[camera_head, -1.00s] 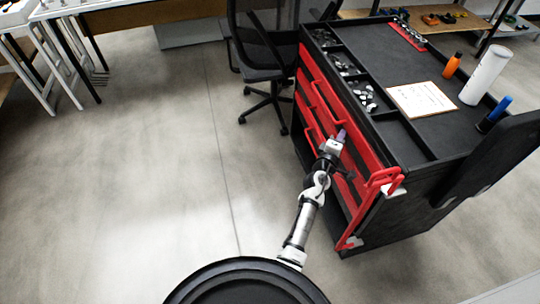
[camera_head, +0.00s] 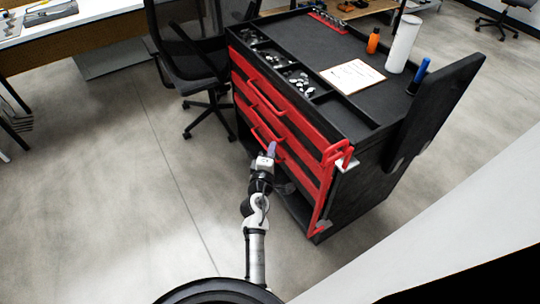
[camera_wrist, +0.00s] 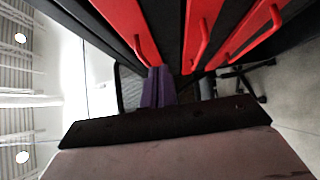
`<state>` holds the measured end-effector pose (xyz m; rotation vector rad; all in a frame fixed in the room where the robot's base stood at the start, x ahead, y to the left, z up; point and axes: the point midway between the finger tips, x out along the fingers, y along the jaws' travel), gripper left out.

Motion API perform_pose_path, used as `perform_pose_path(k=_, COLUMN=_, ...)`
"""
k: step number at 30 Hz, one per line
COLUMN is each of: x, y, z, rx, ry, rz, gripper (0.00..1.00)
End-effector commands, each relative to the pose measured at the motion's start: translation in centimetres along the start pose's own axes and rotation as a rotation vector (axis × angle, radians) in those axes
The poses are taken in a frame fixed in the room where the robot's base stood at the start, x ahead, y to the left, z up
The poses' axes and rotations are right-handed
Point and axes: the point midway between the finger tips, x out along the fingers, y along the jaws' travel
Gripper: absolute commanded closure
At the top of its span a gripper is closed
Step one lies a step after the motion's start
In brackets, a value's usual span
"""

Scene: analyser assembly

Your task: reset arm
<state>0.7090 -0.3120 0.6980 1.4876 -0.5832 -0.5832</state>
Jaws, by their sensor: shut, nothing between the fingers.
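My arm (camera_head: 257,220) reaches up from my round base toward the front of a red and black tool cart. My gripper (camera_head: 272,149), with purple fingers, is near the cart's red drawer fronts. In the wrist view my gripper (camera_wrist: 158,88) shows its purple fingers together and empty. Red drawer handles (camera_wrist: 201,45) lie just beyond the fingers there. I cannot tell whether the fingers touch the cart.
The tool cart (camera_head: 345,113) carries a paper sheet (camera_head: 352,76), an orange bottle (camera_head: 373,42), a white cylinder (camera_head: 403,44) and a blue-capped item (camera_head: 418,76). A black office chair (camera_head: 190,60) stands left of it.

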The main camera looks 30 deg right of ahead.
Motion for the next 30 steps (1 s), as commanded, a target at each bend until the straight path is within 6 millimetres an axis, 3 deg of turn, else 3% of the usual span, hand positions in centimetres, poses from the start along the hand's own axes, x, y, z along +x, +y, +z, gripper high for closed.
perform_pose_path(k=4, x=-1.3, y=-0.1, z=-0.1, rx=0.001, ry=0.001, rz=-0.001, gripper=1.00)
perform_pose_path(k=13, x=-1.6, y=0.1, z=-0.1, rx=0.003, ry=0.003, rz=0.000, gripper=1.00)
perform_pose_path(k=16, x=-1.6, y=1.5, z=-2.3, rx=0.043, ry=0.044, rz=0.023, gripper=1.00)
perform_pose_path(k=20, x=-2.2, y=5.8, z=-8.4, rx=0.162, ry=0.170, rz=0.083, gripper=1.00)
perform_pose_path(k=23, x=-3.9, y=10.3, z=-14.5, rx=0.291, ry=0.305, rz=0.134, gripper=1.00)
perform_pose_path(k=26, x=-6.5, y=15.0, z=-20.1, rx=0.424, ry=0.448, rz=0.176, gripper=1.00)
perform_pose_path(k=30, x=-11.7, y=21.7, z=-26.9, rx=0.613, ry=0.658, rz=0.219, gripper=1.00)
